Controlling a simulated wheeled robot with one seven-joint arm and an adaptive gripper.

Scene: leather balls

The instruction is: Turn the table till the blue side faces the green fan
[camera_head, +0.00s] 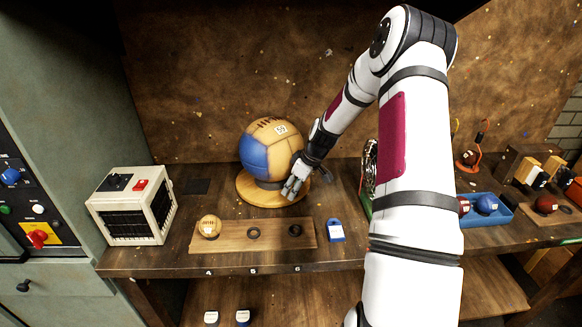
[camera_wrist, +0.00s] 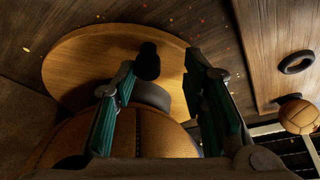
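A round wooden turntable (camera_head: 246,191) sits on the bench and carries a large ball (camera_head: 283,152). The ball is tan with a blue panel (camera_head: 254,156) facing left and front, and a white tag. In the wrist view the turntable (camera_wrist: 85,62) shows a black knob (camera_wrist: 148,62) near its rim. My gripper (camera_head: 292,189) is at the turntable's front right edge. In the wrist view my gripper (camera_wrist: 165,85) is open, its fingers either side of the knob, nearer the left one; contact is unclear. A metal fan (camera_head: 369,170) with a green base (camera_head: 366,206) is right, partly hidden by my arm.
A cream box with a dark grille (camera_head: 136,222) stands left. A wooden board (camera_head: 230,237) with a small ball (camera_head: 209,226) and rings lies in front. A blue tray (camera_head: 488,213) with balls is right.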

